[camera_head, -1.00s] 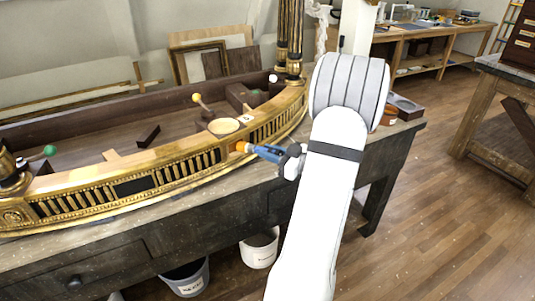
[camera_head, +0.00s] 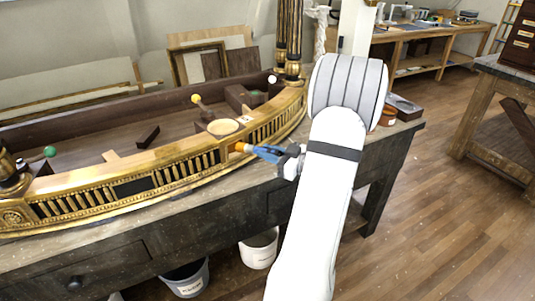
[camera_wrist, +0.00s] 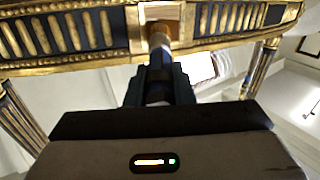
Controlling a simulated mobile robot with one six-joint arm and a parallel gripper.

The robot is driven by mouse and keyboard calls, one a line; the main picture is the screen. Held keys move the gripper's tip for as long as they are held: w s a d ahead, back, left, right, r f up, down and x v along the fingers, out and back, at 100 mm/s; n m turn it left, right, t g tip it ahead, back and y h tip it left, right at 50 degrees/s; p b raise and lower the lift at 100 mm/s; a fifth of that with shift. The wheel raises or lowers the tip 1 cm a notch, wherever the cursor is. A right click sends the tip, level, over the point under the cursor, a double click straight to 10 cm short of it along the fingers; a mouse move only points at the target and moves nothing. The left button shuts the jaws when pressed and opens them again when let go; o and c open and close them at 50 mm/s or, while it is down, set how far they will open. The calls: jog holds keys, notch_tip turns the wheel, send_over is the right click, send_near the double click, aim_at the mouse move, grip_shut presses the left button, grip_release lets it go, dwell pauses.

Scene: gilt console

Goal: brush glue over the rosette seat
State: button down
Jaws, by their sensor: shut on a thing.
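The rosette seat is a pale bare square in the gilt frieze, at the top of the wrist view (camera_wrist: 146,12). In the head view the brush and frieze mostly hide it. My gripper (camera_head: 264,152) is shut on the glue brush, whose orange part (camera_head: 243,147) points left at the frieze. In the wrist view the brush (camera_wrist: 158,38) stands out from between my gripper's dark fingers (camera_wrist: 158,82), its tip over the seat. I cannot tell if the bristles touch it. Any glue on the seat is too small to make out.
The curved gilt console rail (camera_head: 110,195) lies along the dark workbench (camera_head: 110,245). White buckets (camera_head: 258,250) stand below. Open floor lies to the right.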

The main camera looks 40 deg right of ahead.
jog(key=shift+s, duration=2.9)
jog(key=shift+s, duration=0.1)
jog(key=s, duration=0.2)
jog(key=shift+s, duration=0.4)
jog(key=shift+p, duration=0.65)
jog(key=f+p+x, duration=0.1)
jog(key=p+x, duration=0.5)
jog(key=x, duration=0.1)
jog(key=shift+w+d+f, duration=0.25)
jog(key=shift+w+f, duration=0.1)
